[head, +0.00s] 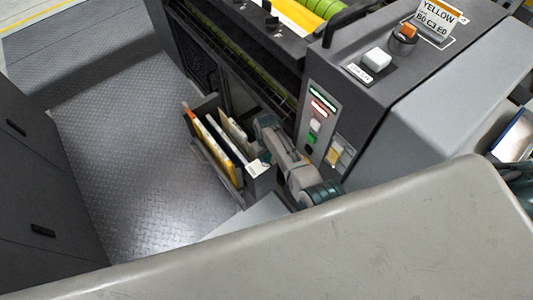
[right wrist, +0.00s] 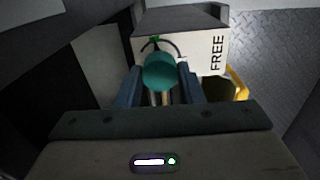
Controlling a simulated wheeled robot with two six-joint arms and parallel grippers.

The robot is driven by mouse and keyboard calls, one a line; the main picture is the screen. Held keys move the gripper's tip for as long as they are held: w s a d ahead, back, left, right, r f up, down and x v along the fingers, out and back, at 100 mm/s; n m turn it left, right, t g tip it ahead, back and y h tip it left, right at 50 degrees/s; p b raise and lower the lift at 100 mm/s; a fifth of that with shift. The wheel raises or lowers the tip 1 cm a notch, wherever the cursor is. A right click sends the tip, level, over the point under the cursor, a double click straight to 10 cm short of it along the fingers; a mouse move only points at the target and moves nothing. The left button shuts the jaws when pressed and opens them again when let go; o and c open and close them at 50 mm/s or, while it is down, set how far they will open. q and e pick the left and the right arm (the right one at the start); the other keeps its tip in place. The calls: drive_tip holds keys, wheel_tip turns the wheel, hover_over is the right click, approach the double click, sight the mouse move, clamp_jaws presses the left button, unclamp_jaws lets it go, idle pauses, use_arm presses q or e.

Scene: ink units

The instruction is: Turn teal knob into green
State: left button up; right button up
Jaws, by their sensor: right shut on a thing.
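The teal knob (right wrist: 160,71) sits on a pale panel (right wrist: 207,58) marked FREE in the right wrist view. A dark arc runs around the knob's far side, with a small green mark (right wrist: 155,40) near its top. I cannot tell where the knob points. My right gripper (right wrist: 160,82) is shut on the knob, with one blue-grey finger on each side. In the head view my right arm reaches down beside the open bin on the machine's front; its fingertips and the knob are hidden there. My left gripper is not in view.
The open bin (head: 196,150) holds several folders. The machine's control column (head: 318,112) with buttons stands close right of my arm. A dark cabinet (head: 40,190) is at the left, and a pale worktop (head: 350,245) crosses the front. The patterned floor (head: 130,130) between is clear.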

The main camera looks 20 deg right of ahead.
sight(266, 156)
drive_tip(key=o, duration=1)
drive_tip(key=shift+r, duration=0.1)
wheel_tip(266, 156, up, 11)
drive_tip(key=p, duration=0.1)
drive_tip(key=shift+f, duration=0.2)
